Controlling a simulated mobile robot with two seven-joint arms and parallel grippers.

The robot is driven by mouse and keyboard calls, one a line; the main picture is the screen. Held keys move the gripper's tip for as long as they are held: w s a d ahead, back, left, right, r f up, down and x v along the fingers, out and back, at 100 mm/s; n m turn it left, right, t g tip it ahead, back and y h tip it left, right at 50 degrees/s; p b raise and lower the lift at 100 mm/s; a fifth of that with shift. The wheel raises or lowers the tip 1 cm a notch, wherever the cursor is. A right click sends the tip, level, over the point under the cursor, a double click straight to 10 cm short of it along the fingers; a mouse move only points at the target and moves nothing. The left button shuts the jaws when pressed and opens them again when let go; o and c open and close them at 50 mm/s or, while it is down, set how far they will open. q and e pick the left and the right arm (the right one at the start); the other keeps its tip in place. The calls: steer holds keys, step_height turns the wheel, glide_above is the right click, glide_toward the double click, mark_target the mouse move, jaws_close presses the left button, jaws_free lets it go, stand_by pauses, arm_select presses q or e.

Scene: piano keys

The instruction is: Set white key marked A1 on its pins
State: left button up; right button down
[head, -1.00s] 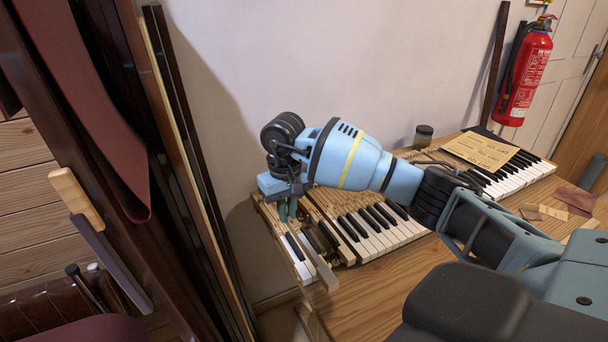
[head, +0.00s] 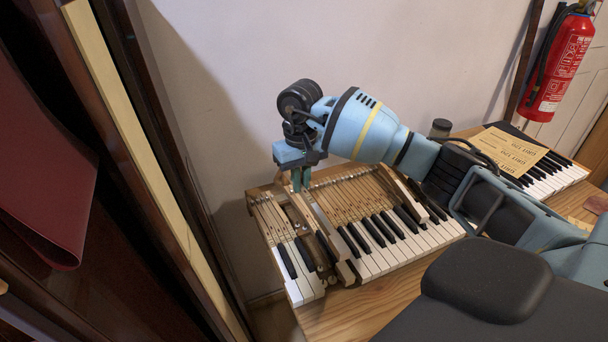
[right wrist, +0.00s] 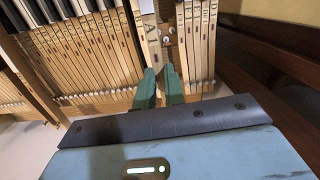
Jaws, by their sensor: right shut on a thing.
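My right gripper (head: 301,183) is shut on a long pale wooden key (head: 322,222), held near its back end over the left part of the keyboard (head: 352,192). The key runs front to back in line with its neighbours, above or in a gap among them; I cannot tell whether it touches its pins. In the right wrist view, the green fingers (right wrist: 160,88) close around the wooden key (right wrist: 146,38). Beside it a dark gap shows round metal heads (right wrist: 167,40). My left gripper is not in view.
Installed white and black keys lie on both sides of the gap. The keyboard rests on a wooden bench (head: 400,290). A jar (head: 440,128), a paper sheet (head: 503,150) and more keys stand to the right. A wall is close behind; a fire extinguisher (head: 558,65) hangs at right.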

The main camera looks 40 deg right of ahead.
mark_target(301, 195)
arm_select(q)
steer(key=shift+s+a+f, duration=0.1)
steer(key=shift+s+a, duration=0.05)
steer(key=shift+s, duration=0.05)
arm_select(e)
steer(key=shift+s+a, duration=0.1)
steer(key=shift+f+b, duration=0.5)
steer(key=shift+f, duration=0.6)
steer(key=shift+f+b, duration=0.45)
steer(key=shift+f, duration=0.75)
steer(key=shift+f+b, duration=0.65)
steer(key=shift+f, duration=0.6)
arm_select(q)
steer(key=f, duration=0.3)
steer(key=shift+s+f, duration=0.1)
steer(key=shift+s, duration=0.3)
arm_select(e)
steer(key=shift+f, duration=0.1)
arm_select(q)
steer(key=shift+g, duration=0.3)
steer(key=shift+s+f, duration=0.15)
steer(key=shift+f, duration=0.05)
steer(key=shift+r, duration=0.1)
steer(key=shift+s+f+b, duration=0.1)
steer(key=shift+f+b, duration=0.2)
steer(key=shift+b, duration=0.05)
arm_select(e)
steer(key=shift+f, duration=0.25)
